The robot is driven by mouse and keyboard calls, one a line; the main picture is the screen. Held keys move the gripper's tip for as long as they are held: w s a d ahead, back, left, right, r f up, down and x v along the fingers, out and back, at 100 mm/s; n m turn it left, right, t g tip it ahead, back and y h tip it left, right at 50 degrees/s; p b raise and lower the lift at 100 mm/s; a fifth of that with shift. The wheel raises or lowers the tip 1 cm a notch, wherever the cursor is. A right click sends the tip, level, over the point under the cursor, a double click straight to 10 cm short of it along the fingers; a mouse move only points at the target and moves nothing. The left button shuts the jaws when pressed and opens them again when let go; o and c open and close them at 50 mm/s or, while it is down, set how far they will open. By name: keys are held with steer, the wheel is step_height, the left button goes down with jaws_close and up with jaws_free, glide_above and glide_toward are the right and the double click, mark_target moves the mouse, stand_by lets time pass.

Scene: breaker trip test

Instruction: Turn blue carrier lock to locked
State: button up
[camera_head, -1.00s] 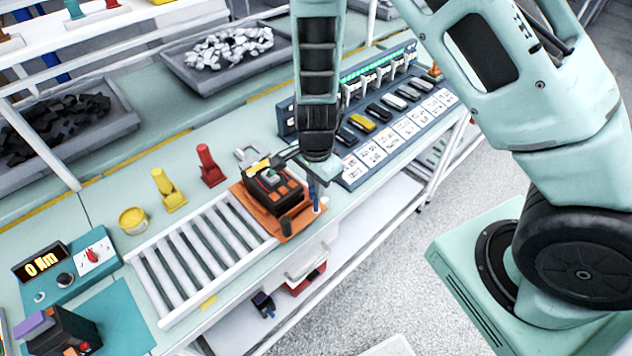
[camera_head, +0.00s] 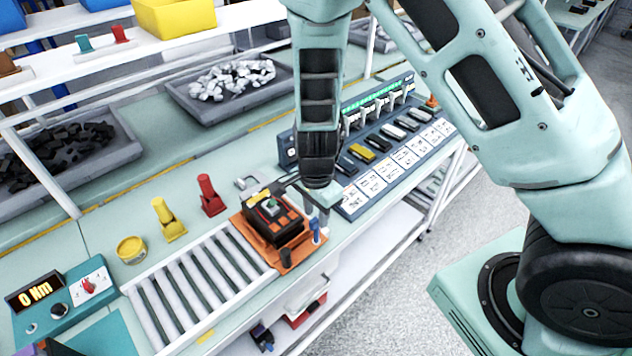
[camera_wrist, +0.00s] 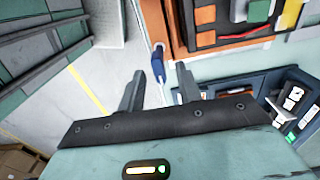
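The blue carrier lock (camera_head: 315,231) is a small upright blue lever at the right edge of the orange carrier (camera_head: 287,262). A black device (camera_head: 273,222) sits on the carrier. In the wrist view the blue lock (camera_wrist: 158,68) shows beyond the gap between my fingers, beside the orange carrier edge (camera_wrist: 180,45). My gripper (camera_wrist: 160,88) is open and empty, one finger to each side of the lock's line. In the head view my gripper (camera_head: 322,200) is close above the lock, partly hidden by my wrist. Contact with the lock cannot be told.
A roller conveyor (camera_head: 195,275) lies left of the carrier. A blue rack with breakers and white cards (camera_head: 385,165) stands to the right, close by. Yellow (camera_head: 168,220) and red (camera_head: 210,197) holders stand behind the conveyor. The floor (camera_head: 390,290) in front is clear.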

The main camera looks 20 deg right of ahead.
step_height(320, 180, up, 16)
stand_by(0.3)
stand_by(0.4)
steer(key=s+a+f+n+b, duration=0.2)
steer(key=s+n+b, duration=0.3)
steer(key=s+n, duration=0.5)
steer(key=s+a+f+n+b, duration=0.2)
steer(key=s+a+n+b, duration=0.2)
steer(key=s+n, duration=0.6)
steer(key=shift+a+n+y+b, duration=0.3)
steer(key=shift+a+n+b, duration=0.15)
steer(key=shift+n, duration=0.65)
steer(key=shift+s+f, duration=0.1)
